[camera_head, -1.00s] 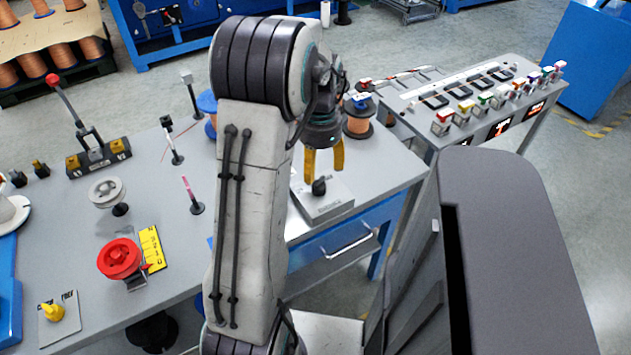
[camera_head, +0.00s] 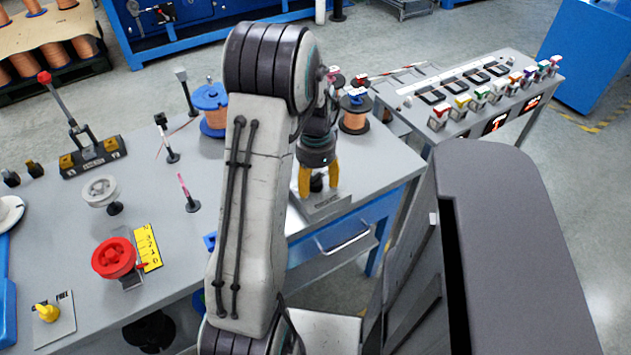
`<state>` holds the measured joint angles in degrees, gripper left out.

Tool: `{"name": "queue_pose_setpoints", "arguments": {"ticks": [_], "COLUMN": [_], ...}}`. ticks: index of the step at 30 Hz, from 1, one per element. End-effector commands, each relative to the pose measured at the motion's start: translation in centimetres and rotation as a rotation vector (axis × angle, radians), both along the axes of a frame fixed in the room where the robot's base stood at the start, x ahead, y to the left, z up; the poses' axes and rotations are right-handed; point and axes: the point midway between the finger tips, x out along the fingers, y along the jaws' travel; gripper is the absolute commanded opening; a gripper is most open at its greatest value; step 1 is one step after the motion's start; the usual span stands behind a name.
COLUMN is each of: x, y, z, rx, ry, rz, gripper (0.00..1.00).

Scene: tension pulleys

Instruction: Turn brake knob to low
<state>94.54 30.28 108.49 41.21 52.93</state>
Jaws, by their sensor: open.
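A small black knob (camera_head: 317,184) stands on a low grey metal box (camera_head: 322,206) near the right front edge of the bench. My gripper (camera_head: 318,189) points down over the box with its two yellow fingers open. One finger is on each side of the black knob in this view. I cannot tell whether they touch it. The markings on the box are too small or too covered to read, so the knob's setting is unclear. A yellow knob (camera_head: 46,312) sits on a labelled plate (camera_head: 64,327) at the front left.
A red pulley (camera_head: 113,258) with a yellow scale (camera_head: 147,247) stands at the front left. A thin post (camera_head: 187,192) and copper wire spools (camera_head: 354,115) stand behind. A panel of coloured switches (camera_head: 475,95) is to the right. My arm hides the bench's middle.

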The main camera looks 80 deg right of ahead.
Motion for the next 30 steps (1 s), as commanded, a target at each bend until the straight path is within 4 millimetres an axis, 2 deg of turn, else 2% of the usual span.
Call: {"name": "queue_pose_setpoints", "arguments": {"ticks": [12, 30], "x": [0.00, 0.00], "y": [0.04, 0.01], "z": [-0.45, -0.43], "rx": [0.001, 0.000], "ry": [0.001, 0.000], "rz": [0.000, 0.001], "gripper": [0.62, 0.08]}}
